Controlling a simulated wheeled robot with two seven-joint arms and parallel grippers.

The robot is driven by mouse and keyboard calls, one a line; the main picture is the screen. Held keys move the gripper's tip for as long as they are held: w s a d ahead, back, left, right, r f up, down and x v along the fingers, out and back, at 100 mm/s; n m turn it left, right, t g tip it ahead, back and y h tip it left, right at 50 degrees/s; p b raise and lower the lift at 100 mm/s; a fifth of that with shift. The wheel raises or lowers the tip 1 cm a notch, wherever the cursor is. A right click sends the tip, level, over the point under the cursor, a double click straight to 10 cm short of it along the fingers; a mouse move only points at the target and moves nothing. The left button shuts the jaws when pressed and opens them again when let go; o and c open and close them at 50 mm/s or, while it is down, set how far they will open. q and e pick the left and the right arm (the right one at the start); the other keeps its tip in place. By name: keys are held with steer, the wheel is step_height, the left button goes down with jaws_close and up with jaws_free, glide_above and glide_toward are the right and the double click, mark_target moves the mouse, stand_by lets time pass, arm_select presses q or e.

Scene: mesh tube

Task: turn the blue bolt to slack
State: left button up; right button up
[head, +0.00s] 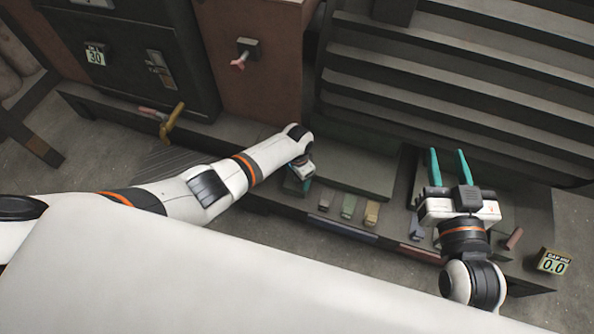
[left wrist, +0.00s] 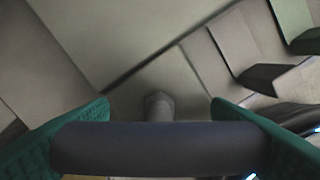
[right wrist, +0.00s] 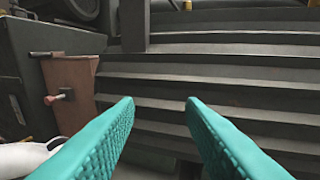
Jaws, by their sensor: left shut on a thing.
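My left gripper (head: 300,182) is low at the front ledge in the head view. In the left wrist view its green fingers (left wrist: 160,140) are shut on the ends of a dark slate-blue crossbar (left wrist: 160,150), which I take as the blue bolt's handle. A short grey stem with a hexagonal end (left wrist: 159,105) shows behind the bar. The handle is hidden by the arm in the head view. My right gripper (head: 450,168) is open and empty above the ledge's right part; its fingers (right wrist: 160,110) are spread in the right wrist view. A gap readout (head: 553,263) shows 0.0.
Grey, green and tan clip-like blocks (head: 348,207) stand along the ledge, and a bluish one (head: 417,228) sits below my right gripper. A red handle (head: 513,238) is at the right end. Slatted grey steps (head: 460,70) rise behind. A yellow handle (head: 172,120) is at left.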

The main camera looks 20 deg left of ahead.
arm_select(q)
steer(key=n+p, duration=0.1)
steer(key=n, duration=0.3)
steer(key=shift+s+d, duration=0.1)
steer(key=shift+n+p, duration=0.4)
steer(key=shift+n, duration=1)
arm_select(e)
steer(key=s+d+f+g+h, duration=0.1)
steer(key=s+d+f+g, duration=0.1)
steer(key=f+g, duration=0.3)
steer(key=shift+s+f+g+h, duration=0.35)
steer(key=shift+s+f, duration=0.4)
steer(key=shift+f, duration=0.3)
steer(key=shift+d+f, duration=0.1)
arm_select(q)
steer(key=o, duration=1)
